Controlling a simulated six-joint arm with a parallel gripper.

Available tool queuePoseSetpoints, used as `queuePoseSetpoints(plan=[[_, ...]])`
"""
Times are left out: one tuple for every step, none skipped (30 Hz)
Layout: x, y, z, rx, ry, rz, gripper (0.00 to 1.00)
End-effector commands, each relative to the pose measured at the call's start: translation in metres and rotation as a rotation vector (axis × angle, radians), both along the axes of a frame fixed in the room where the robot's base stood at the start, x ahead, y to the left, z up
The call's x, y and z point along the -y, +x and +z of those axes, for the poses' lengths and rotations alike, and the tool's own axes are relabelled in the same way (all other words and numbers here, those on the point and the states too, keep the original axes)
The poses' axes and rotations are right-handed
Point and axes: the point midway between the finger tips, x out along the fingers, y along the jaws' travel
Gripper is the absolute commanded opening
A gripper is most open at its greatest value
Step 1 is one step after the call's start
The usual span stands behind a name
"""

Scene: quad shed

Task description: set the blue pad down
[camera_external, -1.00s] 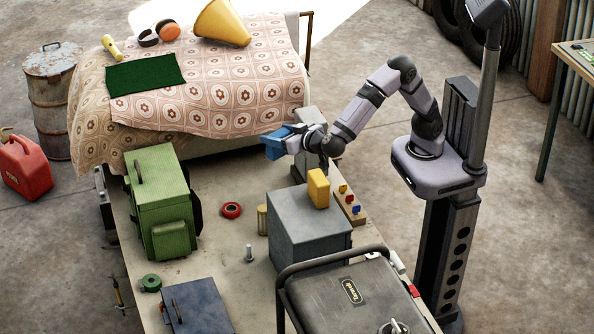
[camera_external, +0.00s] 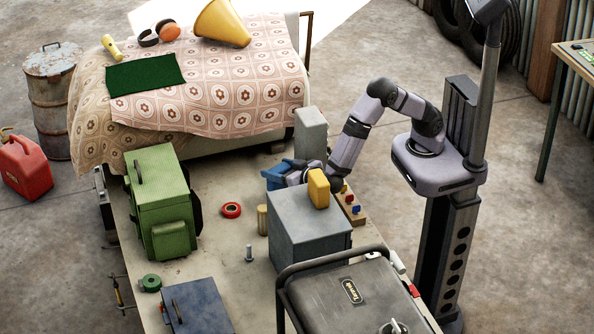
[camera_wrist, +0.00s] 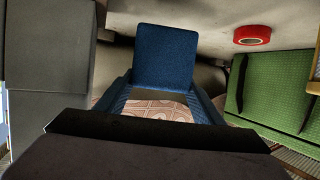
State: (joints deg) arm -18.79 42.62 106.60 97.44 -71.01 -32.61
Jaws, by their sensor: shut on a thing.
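The blue pad (camera_external: 272,181) is held in my gripper (camera_external: 284,174), low over the bench between the green case and the grey boxes. In the wrist view the pad (camera_wrist: 165,57) shows as a flat blue square beyond the fingers of my gripper (camera_wrist: 164,90). My gripper is shut on it. The yellow block and grey box partly hide the wrist in the external view. I cannot tell whether the pad's lower edge touches the bench.
The bench top (camera_external: 215,250) holds a green case (camera_external: 160,190), a red ring (camera_external: 231,210), a grey box (camera_external: 300,235) with a yellow block (camera_external: 318,188), and a tall grey block (camera_external: 310,130). A bed with patterned cloth (camera_external: 240,95) stands behind.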

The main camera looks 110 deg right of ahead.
Motion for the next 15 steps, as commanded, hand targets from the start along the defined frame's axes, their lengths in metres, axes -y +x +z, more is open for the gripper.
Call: queuePoseSetpoints(plan=[[0.0,0.0,-0.004,-0.002,-0.001,0.0,0.41],[0.0,0.0,-0.006,-0.003,-0.001,0.0,0.41],[0.0,0.0,-0.011,-0.004,-0.002,0.0,0.41],[0.0,-0.001,-0.015,-0.006,-0.001,0.0,0.41],[0.0,-0.001,-0.019,-0.006,-0.001,0.0,0.41],[0.0,-0.001,-0.024,-0.005,-0.001,0.0,0.41],[0.0,-0.001,-0.028,-0.006,-0.001,0.0,0.41],[0.0,-0.001,-0.031,-0.005,-0.002,0.0,0.41],[0.0,-0.001,-0.035,-0.004,-0.002,-0.001,0.41],[0.0,-0.001,-0.037,-0.004,-0.002,0.0,0.41],[0.0,0.0,-0.039,-0.003,-0.001,0.0,0.41],[0.0,0.0,-0.04,-0.002,-0.001,0.001,0.41],[0.0,0.0,-0.041,-0.002,-0.001,0.001,0.41],[0.0,0.0,-0.042,-0.001,0.0,0.0,0.41],[0.0,0.0,-0.042,-0.001,0.0,0.0,0.41]])
